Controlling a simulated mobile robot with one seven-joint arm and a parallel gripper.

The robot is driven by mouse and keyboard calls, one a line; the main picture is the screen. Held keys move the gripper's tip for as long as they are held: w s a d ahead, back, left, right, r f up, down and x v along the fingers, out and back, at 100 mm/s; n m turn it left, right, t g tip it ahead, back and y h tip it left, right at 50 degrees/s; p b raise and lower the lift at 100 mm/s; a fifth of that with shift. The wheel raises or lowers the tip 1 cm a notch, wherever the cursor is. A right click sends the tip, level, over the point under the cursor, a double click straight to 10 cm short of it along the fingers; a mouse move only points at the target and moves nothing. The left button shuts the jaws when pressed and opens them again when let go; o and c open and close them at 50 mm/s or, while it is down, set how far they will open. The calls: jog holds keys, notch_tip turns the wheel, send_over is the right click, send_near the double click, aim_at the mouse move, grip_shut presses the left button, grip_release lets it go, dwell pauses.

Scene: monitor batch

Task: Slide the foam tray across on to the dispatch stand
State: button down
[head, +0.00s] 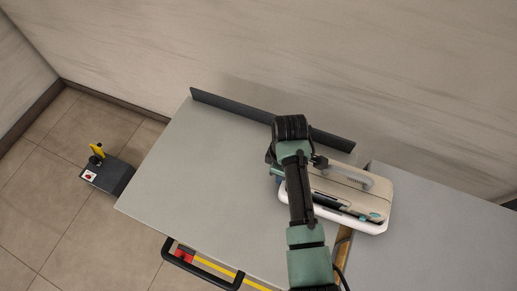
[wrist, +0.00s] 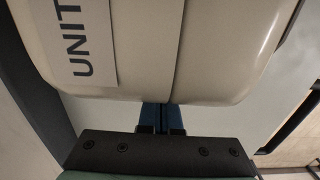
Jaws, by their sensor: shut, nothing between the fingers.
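The white foam tray (head: 372,228) carries a beige monitor unit (head: 345,185) with a grey handle on top. The tray straddles the seam between a left grey surface (head: 190,180) and a right grey surface (head: 440,235). I cannot tell for sure which is the dispatch stand. My gripper (wrist: 162,112) is shut and empty, its blue fingers pointing at the side of the unit (wrist: 200,45), which bears a "UNIT" label. In the head view it is at the tray's left end, mostly hidden by my arm. Whether the fingers touch the unit or tray is unclear.
A dark raised strip (head: 235,108) runs along the back of the left surface. A black handle bar (head: 200,275) and a red part (head: 184,255) are at its front edge.

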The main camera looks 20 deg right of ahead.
aim_at(373, 195)
jog(key=s+d+p, duration=0.2)
jog(key=s+d, duration=0.7)
jog(key=s+d+p, duration=0.3)
jog(key=s+d, duration=0.6)
jog(key=shift+s+d+f+p, duration=0.1)
jog(key=shift+s+p, duration=0.2)
jog(key=shift+p, duration=0.05)
jog(key=shift+w, duration=0.15)
jog(key=shift+w+a, duration=0.3)
jog(key=shift+w+a+p, duration=0.55)
jog(key=shift+w+a, duration=0.45)
jog(key=shift+a, duration=0.1)
notch_tip(373, 195, up, 10)
jog(key=shift+w+a+r+p, duration=0.1)
jog(key=shift+p, duration=0.4)
jog(key=shift+w, duration=0.1)
